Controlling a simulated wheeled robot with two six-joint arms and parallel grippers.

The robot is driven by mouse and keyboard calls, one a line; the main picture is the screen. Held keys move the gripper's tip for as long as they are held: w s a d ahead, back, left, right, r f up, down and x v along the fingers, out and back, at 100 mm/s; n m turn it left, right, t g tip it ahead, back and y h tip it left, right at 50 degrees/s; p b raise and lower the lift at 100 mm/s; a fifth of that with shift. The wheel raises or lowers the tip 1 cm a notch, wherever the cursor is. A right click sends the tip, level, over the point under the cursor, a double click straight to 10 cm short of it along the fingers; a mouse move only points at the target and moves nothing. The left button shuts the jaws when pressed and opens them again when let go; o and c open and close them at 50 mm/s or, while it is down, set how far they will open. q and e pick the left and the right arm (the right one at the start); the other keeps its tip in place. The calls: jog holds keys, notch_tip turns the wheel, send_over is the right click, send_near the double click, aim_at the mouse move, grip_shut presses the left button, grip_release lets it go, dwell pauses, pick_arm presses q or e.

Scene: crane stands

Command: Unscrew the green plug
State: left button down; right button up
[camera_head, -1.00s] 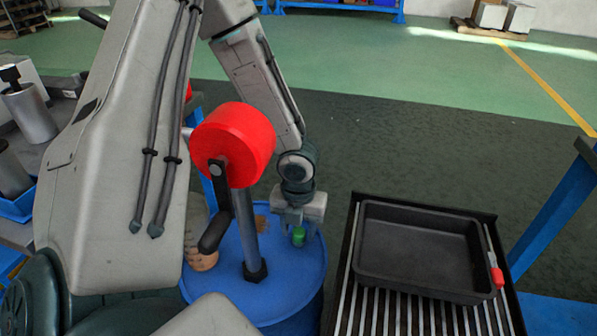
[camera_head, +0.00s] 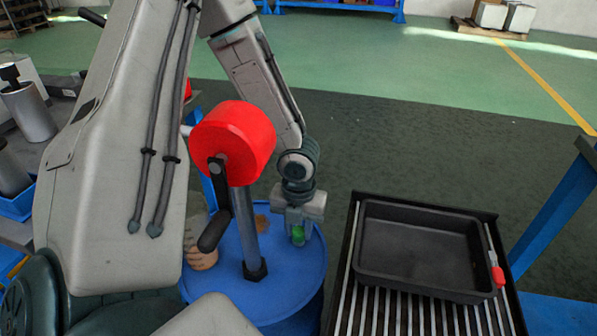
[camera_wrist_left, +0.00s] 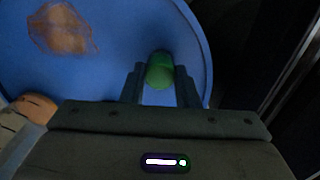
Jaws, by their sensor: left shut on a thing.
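The green plug (camera_head: 298,237) is at the right part of the blue drum's top (camera_head: 290,285). It also shows in the left wrist view (camera_wrist_left: 160,68), between my fingers. My left gripper (camera_head: 299,232) points down from above and is shut on the plug. In the left wrist view, the fingers (camera_wrist_left: 160,84) stand on both sides of the plug. The plug's lower part is hidden, so I cannot tell whether it sits in the drum or is raised. My right gripper is not in view.
A red hand pump (camera_head: 235,140) with a black crank and grey pipe (camera_head: 247,228) rises from the drum, left of my gripper. A black tray (camera_head: 420,250) lies on a slatted stand to the right. A brown stain (camera_wrist_left: 62,28) marks the drum top.

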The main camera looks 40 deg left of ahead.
pick_arm(q)
jog(key=shift+r, duration=0.1)
jog(key=n, duration=0.5)
dwell(0.3)
jog(key=n, duration=0.2)
jog(key=shift+n+b, duration=0.3)
jog(key=shift+b, duration=0.05)
jog(key=shift+n, duration=1.4)
jog(key=shift+n+b, duration=0.55)
jog(key=shift+n, duration=1.95)
jog(key=shift+b, duration=0.3)
